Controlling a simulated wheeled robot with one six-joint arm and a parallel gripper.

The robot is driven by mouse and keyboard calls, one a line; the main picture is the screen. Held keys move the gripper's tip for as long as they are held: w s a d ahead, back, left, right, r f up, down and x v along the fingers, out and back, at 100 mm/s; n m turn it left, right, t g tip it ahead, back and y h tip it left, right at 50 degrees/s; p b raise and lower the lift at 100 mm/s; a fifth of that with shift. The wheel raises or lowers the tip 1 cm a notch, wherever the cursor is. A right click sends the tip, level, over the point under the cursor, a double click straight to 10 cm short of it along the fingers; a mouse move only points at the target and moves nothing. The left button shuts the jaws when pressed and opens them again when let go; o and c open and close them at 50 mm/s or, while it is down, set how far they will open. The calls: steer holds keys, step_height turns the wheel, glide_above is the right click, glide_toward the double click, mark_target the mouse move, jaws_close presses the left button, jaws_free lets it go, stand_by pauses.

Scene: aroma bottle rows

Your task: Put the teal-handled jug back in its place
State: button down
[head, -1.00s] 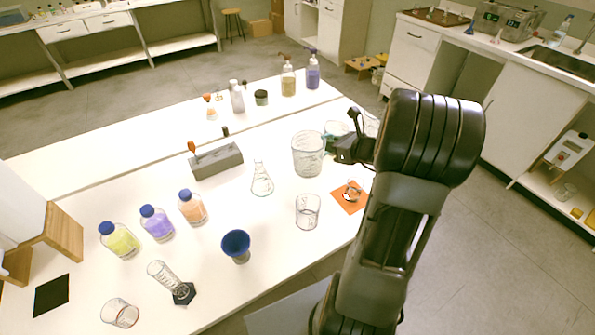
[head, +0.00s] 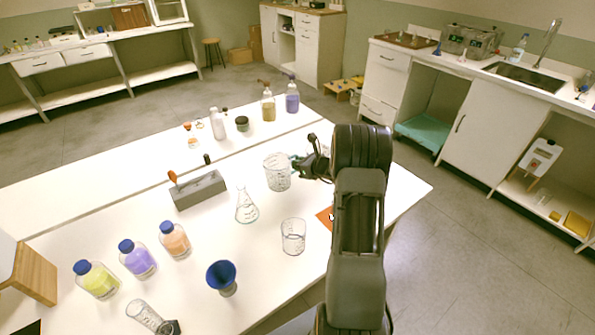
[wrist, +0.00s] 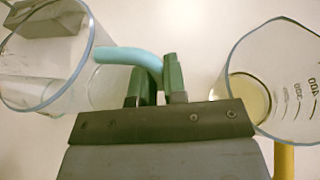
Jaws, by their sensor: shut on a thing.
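The teal-handled jug (head: 277,173) is a clear graduated glass vessel near the right end of the white bench. In the wrist view the jug (wrist: 45,60) is at the left, with its curved teal handle (wrist: 128,55) reaching to my gripper (wrist: 158,84). The green fingers are shut on the end of the handle. In the head view my gripper (head: 307,167) is just right of the jug, which looks upright. I cannot tell whether its base is clear of the bench. My arm covers the area to the right.
A clear beaker (head: 293,237) and a conical flask (head: 246,207) stand nearby. A grey block (head: 198,190) is left. In the wrist view, another graduated vessel (wrist: 285,80) with yellowish liquid stands close at the right.

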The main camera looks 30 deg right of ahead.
steer(key=shift+w+f, duration=0.25)
steer(key=shift+f, duration=1.6)
steer(key=shift+f, duration=0.2)
steer(key=c, duration=1.2)
jaws_free()
steer(key=shift+r, duration=0.1)
